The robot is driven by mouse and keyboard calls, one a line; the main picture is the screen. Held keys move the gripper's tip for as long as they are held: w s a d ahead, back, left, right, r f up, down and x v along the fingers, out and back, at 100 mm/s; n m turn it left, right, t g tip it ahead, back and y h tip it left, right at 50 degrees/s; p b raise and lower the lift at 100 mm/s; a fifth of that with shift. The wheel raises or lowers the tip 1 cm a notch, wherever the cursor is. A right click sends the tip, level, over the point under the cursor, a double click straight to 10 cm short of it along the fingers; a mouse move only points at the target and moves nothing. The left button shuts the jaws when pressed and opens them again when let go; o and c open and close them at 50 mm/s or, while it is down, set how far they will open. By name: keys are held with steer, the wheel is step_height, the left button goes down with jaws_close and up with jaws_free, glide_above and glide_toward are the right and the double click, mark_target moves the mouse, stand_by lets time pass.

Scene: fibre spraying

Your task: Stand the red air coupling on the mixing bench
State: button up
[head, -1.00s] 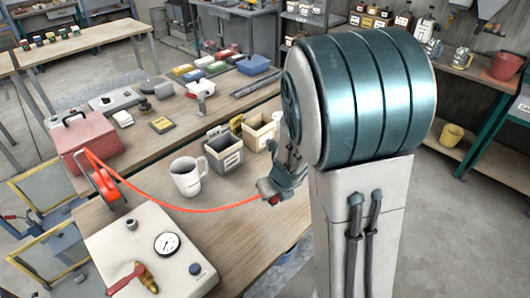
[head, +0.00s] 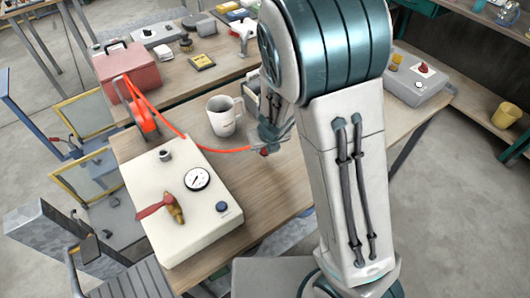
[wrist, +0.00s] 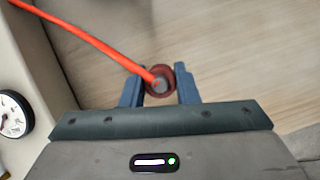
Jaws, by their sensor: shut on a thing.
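The red air coupling (wrist: 153,90) is between the two blue fingers of my gripper (wrist: 160,86) in the wrist view, its round end facing the camera. In the head view the coupling (head: 265,152) shows as a small red piece under my gripper (head: 268,142), partly hidden by it. An orange-red hose (head: 190,138) runs from the coupling to a red reel (head: 142,115). The wooden bench (head: 272,192) lies below my gripper; I cannot tell the exact gap.
A white box with a gauge (head: 185,215) and a white mug (head: 222,118) stand left of my gripper. Behind are a red toolbox (head: 125,72) and a bin (head: 250,95). A grey device (head: 415,78) sits at the right end. Bare wood lies between the gauge box and my arm.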

mark_target(265, 152)
steer(key=shift+f+b, duration=1.15)
steer(key=shift+f, duration=0.6)
steer(key=shift+f, duration=0.2)
steer(key=o, duration=1)
steer(key=shift+r, duration=0.1)
